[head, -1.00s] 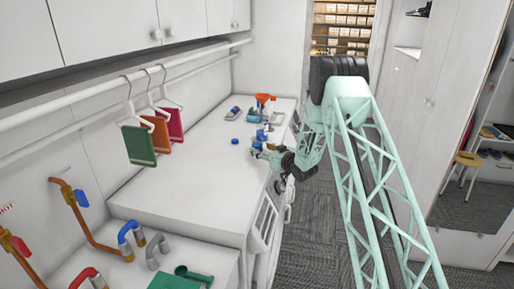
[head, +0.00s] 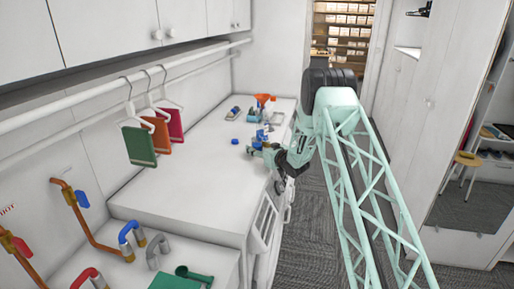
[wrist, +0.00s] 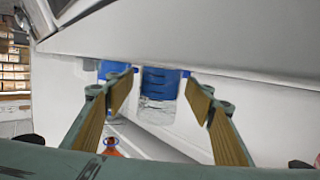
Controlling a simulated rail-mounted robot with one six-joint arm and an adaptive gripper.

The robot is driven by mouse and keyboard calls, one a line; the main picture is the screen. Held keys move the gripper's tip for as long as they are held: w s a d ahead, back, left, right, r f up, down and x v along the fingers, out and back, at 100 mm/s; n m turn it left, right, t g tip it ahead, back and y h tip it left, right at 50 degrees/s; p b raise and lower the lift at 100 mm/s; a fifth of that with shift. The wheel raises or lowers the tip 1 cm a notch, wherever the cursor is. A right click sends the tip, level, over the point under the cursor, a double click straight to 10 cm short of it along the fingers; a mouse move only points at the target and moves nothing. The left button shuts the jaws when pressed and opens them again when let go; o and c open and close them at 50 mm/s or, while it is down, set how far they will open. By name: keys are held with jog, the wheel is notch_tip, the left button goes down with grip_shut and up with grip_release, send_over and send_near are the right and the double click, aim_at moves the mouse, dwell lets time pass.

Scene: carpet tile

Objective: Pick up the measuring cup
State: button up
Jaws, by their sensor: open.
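A blue-banded item with a clear lower part (wrist: 160,90), which looks like the measuring cup, shows between my fingertips in the wrist view. In the head view, a small blue item (head: 262,135) stands on the white counter just beyond my gripper; I cannot tell whether it is the same one. My gripper (wrist: 162,88) is open, with a finger to each side of the banded item and a gap on both sides. It also shows over the counter's right part in the head view (head: 255,149). Nothing is held.
A second blue item (wrist: 112,70) stands close to the left finger in the wrist view. An orange-topped item (head: 263,99) and a blue cap (head: 235,141) are on the counter (head: 185,185), whose near part is clear. Hangers with cloths (head: 160,137) hang at left.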

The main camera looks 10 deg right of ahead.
jog(key=shift+c, duration=0.3)
jog(key=c, duration=1)
jog(key=shift+o, duration=0.2)
